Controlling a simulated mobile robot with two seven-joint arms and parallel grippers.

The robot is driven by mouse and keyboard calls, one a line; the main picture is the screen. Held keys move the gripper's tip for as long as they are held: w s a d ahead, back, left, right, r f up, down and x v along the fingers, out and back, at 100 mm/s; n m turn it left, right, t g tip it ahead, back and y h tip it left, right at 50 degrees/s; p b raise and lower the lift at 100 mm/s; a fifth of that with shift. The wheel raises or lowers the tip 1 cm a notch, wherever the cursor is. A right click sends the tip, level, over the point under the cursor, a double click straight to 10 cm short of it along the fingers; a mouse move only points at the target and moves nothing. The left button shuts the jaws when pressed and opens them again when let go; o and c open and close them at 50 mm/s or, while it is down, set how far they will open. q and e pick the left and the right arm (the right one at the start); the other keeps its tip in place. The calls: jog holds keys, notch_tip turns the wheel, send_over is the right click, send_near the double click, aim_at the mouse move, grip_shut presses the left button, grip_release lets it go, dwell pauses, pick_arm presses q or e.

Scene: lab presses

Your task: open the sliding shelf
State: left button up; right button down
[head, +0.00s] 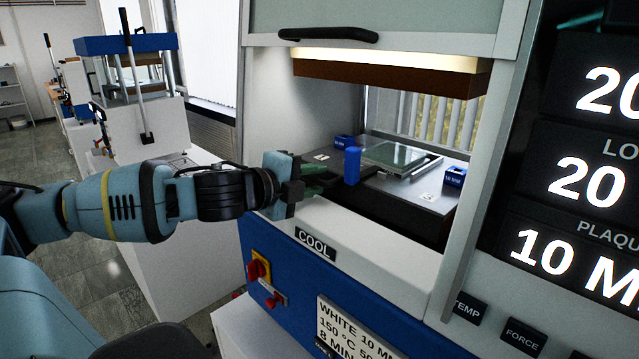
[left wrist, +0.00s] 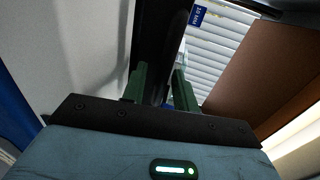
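The sliding shelf (head: 425,190) is a dark platform with a grey top inside the press opening, in the head view. A pale plate (head: 395,155) lies on it. A small blue upright piece (head: 352,165) stands at its front left, beside my left fingers. My left gripper (head: 322,180) reaches into the opening at the shelf's front left. In the left wrist view its green fingers (left wrist: 160,88) are apart, with a dark bar-like part (left wrist: 174,50) between or just beyond them. I cannot tell whether they touch it. My right gripper is not in view.
The raised door with its black handle (head: 328,34) is above the opening. A brown block (head: 385,78) hangs over the shelf. The white front ledge (head: 345,235) and right frame post (head: 480,150) bound the opening. Another press (head: 125,45) stands at the back left.

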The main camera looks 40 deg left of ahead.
pick_arm(q)
jog(key=shift+w, duration=0.2)
jog(key=shift+r, duration=0.1)
grip_shut()
